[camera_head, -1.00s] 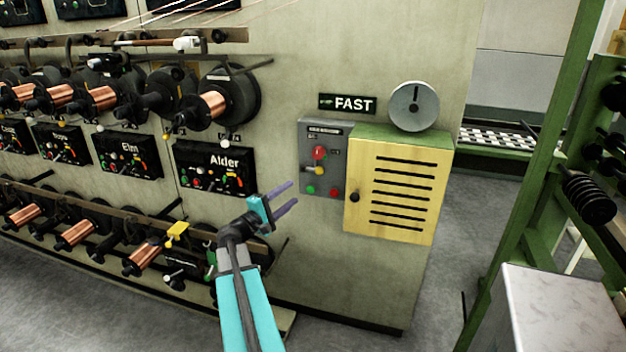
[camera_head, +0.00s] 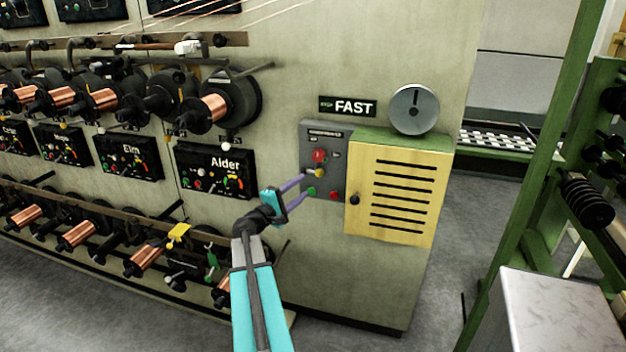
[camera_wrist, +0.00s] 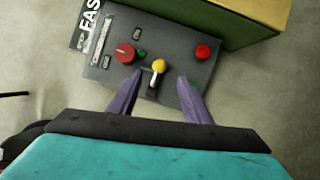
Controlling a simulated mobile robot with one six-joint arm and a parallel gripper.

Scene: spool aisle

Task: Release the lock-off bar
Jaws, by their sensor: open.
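The grey control panel (camera_head: 326,140) on the machine's end wall carries a red knob (camera_head: 319,155), a yellow-tipped lever (camera_head: 319,173), a green button and a red button (camera_head: 334,196). No readable label marks the lock-off bar; I cannot tell for certain whether this lever is it. In the wrist view the lever's yellow ball (camera_wrist: 159,66) and short metal shaft lie between my fingers. My gripper (camera_head: 306,185) is open at the panel's lower left, its purple fingers either side of the lever. Whether either finger touches it I cannot tell. The red knob (camera_wrist: 125,53) is just beyond the left finger.
A yellow louvred cabinet door (camera_head: 397,195) with a black knob adjoins the panel on the right. A FAST sign (camera_head: 348,106) and a round grey dial (camera_head: 415,108) are above. Copper spools and the Alder board (camera_head: 215,169) are to the left.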

